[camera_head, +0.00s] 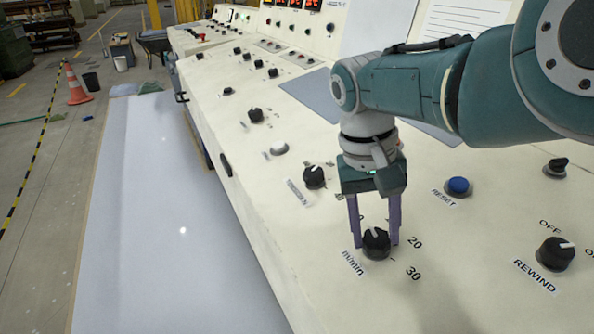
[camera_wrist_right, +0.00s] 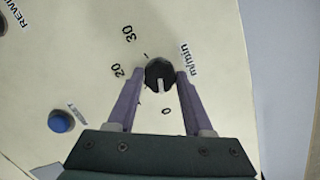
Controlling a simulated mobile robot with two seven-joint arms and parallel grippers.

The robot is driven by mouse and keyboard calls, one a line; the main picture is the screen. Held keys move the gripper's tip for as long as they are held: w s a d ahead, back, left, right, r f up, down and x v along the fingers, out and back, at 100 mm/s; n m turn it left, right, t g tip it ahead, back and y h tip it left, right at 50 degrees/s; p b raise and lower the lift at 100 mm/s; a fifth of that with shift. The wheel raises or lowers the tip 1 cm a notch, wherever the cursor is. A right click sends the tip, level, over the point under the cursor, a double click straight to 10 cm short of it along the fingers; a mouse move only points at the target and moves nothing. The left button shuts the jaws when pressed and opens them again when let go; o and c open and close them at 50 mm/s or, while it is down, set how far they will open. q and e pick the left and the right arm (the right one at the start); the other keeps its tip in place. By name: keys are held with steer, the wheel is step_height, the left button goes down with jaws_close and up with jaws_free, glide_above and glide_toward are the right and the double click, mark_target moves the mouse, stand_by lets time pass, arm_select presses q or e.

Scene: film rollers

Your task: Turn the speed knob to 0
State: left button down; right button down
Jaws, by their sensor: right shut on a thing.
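The speed knob (camera_head: 376,245) is black with a white pointer line and sits on the sloped cream panel beside the "m/min" label. The marks 20 and 30 are printed to its right. In the right wrist view the knob (camera_wrist_right: 159,71) shows its white line pointing down, close to the printed 0. My right gripper (camera_head: 375,241) comes down from above with its purple fingers on either side of the knob, shut on it. In the right wrist view the fingers of this gripper (camera_wrist_right: 159,74) flank the knob. My left gripper is not in view.
A blue RESET button (camera_head: 458,186) and a black REWIND knob (camera_head: 555,254) lie to the right. Another black knob (camera_head: 314,177) and a white button (camera_head: 279,149) lie to the upper left. The panel's front edge drops to a pale surface (camera_head: 160,230) at the left.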

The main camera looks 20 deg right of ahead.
stand_by(0.3)
steer(key=shift+c, duration=1.5)
jaws_free()
steer(key=p+v, duration=0.5)
steer(key=v, duration=0.5)
steer(key=shift+f, duration=0.15)
